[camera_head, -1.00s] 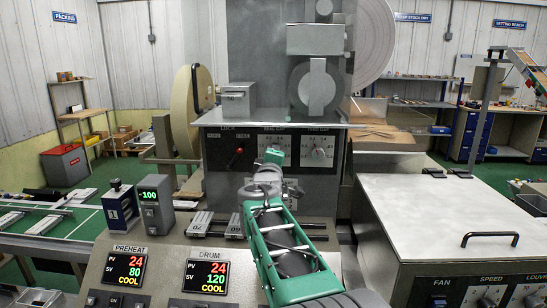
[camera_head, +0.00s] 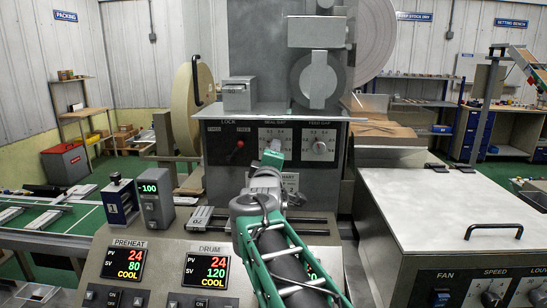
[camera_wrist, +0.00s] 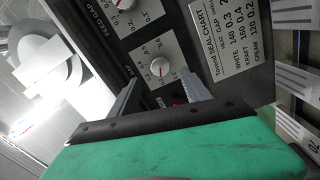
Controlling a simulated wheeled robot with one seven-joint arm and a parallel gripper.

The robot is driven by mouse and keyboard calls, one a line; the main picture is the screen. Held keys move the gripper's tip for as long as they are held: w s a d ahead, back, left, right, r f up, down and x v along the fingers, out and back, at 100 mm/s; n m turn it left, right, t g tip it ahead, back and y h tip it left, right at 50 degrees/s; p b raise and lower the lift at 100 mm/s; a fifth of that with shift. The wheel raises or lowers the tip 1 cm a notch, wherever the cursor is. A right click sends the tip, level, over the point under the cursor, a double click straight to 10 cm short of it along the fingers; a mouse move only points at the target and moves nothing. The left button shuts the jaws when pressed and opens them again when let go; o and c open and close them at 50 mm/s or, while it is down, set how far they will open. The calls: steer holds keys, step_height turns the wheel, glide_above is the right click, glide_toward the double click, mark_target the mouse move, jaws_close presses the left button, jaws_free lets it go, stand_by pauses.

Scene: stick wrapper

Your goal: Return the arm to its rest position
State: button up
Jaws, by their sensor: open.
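My gripper (camera_head: 272,157) is in front of the grey wrapper machine's upper control panel (camera_head: 222,148), near the seal gap dial. My green-framed arm reaches up to it from the bottom of the head view. In the wrist view my gripper (camera_wrist: 160,92) shows two grey fingers spread apart, with nothing held between them. A dial with a red pointer (camera_wrist: 158,68) shows beyond the fingers. The gripper appears apart from the panel, though the exact gap is hard to judge. The tips are small in the head view.
A lock lever with a red knob (camera_head: 239,145) is left of the gripper, and the feed gap dial (camera_head: 319,147) is right. A sloped console with a preheat display (camera_head: 129,262) is below left. A flat-topped unit with a black handle (camera_head: 492,229) stands at right.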

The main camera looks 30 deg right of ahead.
steer(key=shift+s+a, duration=0.35)
steer(key=shift+s, duration=0.05)
steer(key=shift+f, duration=0.1)
steer(key=s+a+f+m+g+y, duration=0.2)
steer(key=s+a+f+y, duration=0.15)
steer(key=a+f, duration=0.45)
steer(key=s+a+f+m+g+y, duration=0.2)
steer(key=a+f+g+y, duration=0.15)
steer(key=a+f, duration=0.45)
steer(key=s+a+f+m+g+y, duration=0.1)
steer(key=s+a+f+g+y, duration=0.1)
steer(key=s+a+f, duration=0.3)
steer(key=s+a+f+m+g+y, duration=0.2)
steer(key=s+a+f, duration=0.3)
steer(key=s+f, duration=0.4)
steer(key=s+g, duration=0.1)
steer(key=s, duration=0.2)
steer(key=shift+f+g+p, duration=0.3)
steer(key=shift+f+g, duration=0.05)
steer(key=shift+f, duration=0.05)
steer(key=shift+w, duration=0.1)
steer(key=shift+c, duration=0.6)
